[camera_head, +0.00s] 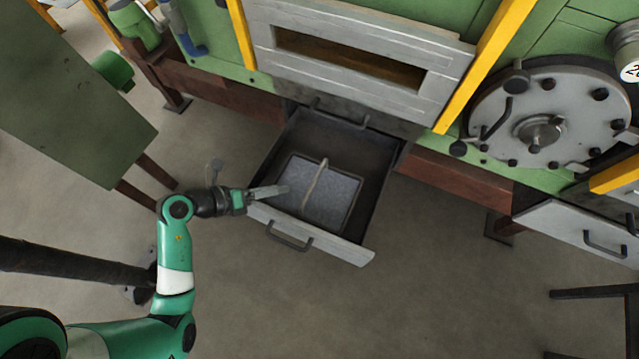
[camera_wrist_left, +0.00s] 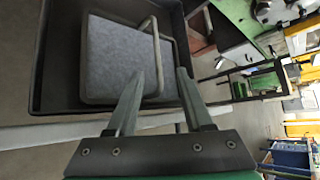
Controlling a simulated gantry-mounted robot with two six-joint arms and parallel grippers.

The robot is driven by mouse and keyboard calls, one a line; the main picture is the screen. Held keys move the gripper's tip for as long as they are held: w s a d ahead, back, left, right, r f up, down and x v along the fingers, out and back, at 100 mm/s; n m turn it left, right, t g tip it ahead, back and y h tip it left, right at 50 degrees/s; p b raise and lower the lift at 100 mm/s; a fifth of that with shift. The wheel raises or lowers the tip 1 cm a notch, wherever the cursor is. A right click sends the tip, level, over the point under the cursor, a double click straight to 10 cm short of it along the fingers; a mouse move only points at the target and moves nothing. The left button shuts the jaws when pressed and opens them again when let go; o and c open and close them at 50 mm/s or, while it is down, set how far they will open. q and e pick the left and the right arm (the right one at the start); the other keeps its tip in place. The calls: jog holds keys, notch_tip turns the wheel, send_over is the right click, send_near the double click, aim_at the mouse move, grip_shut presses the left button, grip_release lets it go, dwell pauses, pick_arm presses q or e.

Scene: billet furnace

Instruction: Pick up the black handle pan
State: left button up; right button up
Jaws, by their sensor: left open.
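The pan (camera_head: 345,203) is a square, dark-rimmed tray with a speckled grey inside, lying in an open drawer (camera_head: 372,160). A thin, pale-looking handle (camera_head: 315,185) arches over its middle. The pan also shows in the left wrist view (camera_wrist_left: 112,60), with its handle (camera_wrist_left: 172,52) at the right. My left gripper (camera_head: 284,189) is open and empty, above the drawer's left side and left of the handle. In the left wrist view its two fingers (camera_wrist_left: 160,73) point toward the pan, and the handle appears between and beyond them. Contact is not visible. My right gripper is not in view.
The drawer front with its own handle (camera_head: 290,238) faces the open floor. The green furnace with a grey door (camera_head: 350,75) stands behind, and a round bolted hatch (camera_head: 550,115) is at right. A green table (camera_head: 75,105) is at left. Floor in front is clear.

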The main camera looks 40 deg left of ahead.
aim_at(313, 181)
pick_arm(q)
jog(key=b+x, duration=0.8)
jog(key=x, duration=0.3)
jog(key=shift+w+a+f, duration=0.15)
jog(key=shift+w+f, duration=0.05)
jog(key=shift+f, duration=0.15)
grip_shut()
dwell(0.9)
jog(key=shift+r, duration=0.1)
